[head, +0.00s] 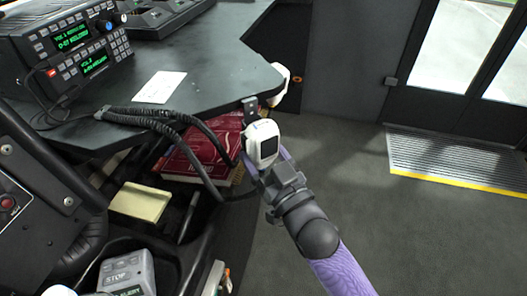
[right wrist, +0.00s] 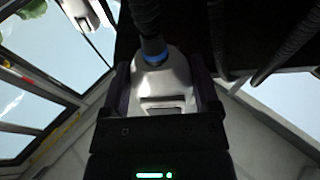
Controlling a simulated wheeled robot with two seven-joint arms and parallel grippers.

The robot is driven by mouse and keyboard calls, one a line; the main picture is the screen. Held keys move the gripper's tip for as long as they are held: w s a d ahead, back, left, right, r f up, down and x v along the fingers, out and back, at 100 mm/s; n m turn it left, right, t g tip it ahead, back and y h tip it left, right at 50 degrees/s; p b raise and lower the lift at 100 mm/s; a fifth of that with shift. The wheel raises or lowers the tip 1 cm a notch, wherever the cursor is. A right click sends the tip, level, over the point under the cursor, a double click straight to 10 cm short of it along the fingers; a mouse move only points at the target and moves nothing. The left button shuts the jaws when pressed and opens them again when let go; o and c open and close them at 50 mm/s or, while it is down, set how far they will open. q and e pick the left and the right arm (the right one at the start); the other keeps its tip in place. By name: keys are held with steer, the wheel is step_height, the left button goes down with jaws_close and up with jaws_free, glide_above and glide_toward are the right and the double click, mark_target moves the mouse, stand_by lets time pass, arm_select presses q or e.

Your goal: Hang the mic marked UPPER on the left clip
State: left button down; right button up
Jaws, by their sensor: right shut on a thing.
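My right gripper (head: 266,164) is shut on a white hand mic (head: 263,141) with a dark face panel. In the right wrist view the mic (right wrist: 165,85) sits between the fingers, with a blue ring where its cord leaves. No UPPER mark is readable on it. A small dark clip (head: 250,107) is at the desk's front corner, just above the mic; I cannot tell whether they touch. A second white mic (head: 281,82) shows partly behind the desk edge at the right; its clip is hidden.
Black coiled cords (head: 150,117) run over the desk (head: 205,75) and hang by the held mic. A two-display radio (head: 68,42) and a white card (head: 160,87) are on the desk. Red books (head: 195,160) lie below. Open floor (head: 400,225) is at the right.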

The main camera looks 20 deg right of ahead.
steer(key=o, duration=0.9)
steer(key=shift+s, duration=0.15)
arm_select(q)
steer(key=r+p, duration=0.1)
steer(key=p, duration=0.1)
steer(key=w+r+p, duration=0.1)
steer(key=r+p, duration=0.1)
steer(key=shift+r+t, duration=0.1)
steer(key=shift+t, duration=0.2)
arm_select(e)
steer(key=v, duration=1)
